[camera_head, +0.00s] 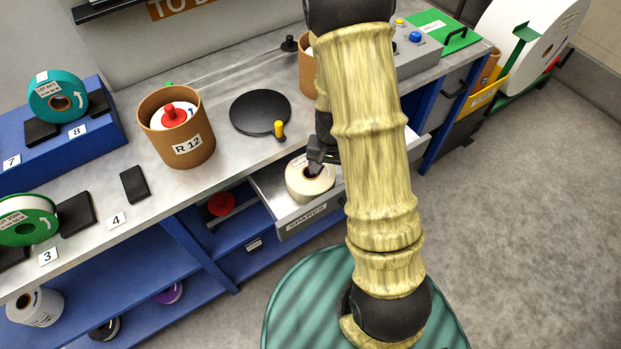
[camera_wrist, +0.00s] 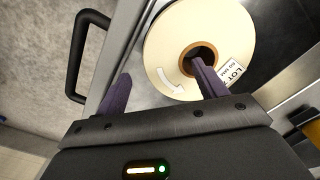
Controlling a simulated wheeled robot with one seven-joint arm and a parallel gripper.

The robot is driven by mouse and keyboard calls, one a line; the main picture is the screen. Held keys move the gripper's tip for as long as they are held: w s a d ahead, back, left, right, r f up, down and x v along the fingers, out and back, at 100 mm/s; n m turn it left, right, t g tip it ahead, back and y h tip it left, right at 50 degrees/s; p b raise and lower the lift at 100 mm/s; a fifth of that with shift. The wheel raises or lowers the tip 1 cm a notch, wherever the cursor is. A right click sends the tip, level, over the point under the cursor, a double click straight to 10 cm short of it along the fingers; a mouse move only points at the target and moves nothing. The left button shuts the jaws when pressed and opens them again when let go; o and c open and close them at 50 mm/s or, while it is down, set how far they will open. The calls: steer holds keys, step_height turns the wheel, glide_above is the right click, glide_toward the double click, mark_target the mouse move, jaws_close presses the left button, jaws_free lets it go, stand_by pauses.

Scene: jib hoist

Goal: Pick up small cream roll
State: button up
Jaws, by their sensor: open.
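The small cream roll (camera_head: 309,182) lies flat in the open drawer marked SPARES (camera_head: 306,216). In the wrist view the cream roll (camera_wrist: 180,38) shows its brown core, a white arrow and a LOT label. My gripper (camera_wrist: 160,88) is open over the roll's near edge. One finger is at the core hole and looks to be inside it; the other is outside the roll's rim, so the roll's wall lies between them. In the head view my gripper (camera_head: 320,165) is partly hidden behind my arm.
A brown tub marked R 12 (camera_head: 181,143), a black disc (camera_head: 260,109) and a yellow-topped peg (camera_head: 279,128) stand on the grey bench above the drawer. The drawer's black handle (camera_wrist: 82,55) shows in the wrist view. Open floor lies at the right.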

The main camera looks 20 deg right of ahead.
mark_target(327, 175)
steer(key=shift+f, duration=0.35)
steer(key=shift+w+a+f, duration=0.1)
steer(key=shift+f, duration=1.2)
steer(key=shift+a+f, duration=0.1)
steer(key=shift+f, duration=1.2)
steer(key=c, duration=1.5)
steer(key=shift+r, duration=0.1)
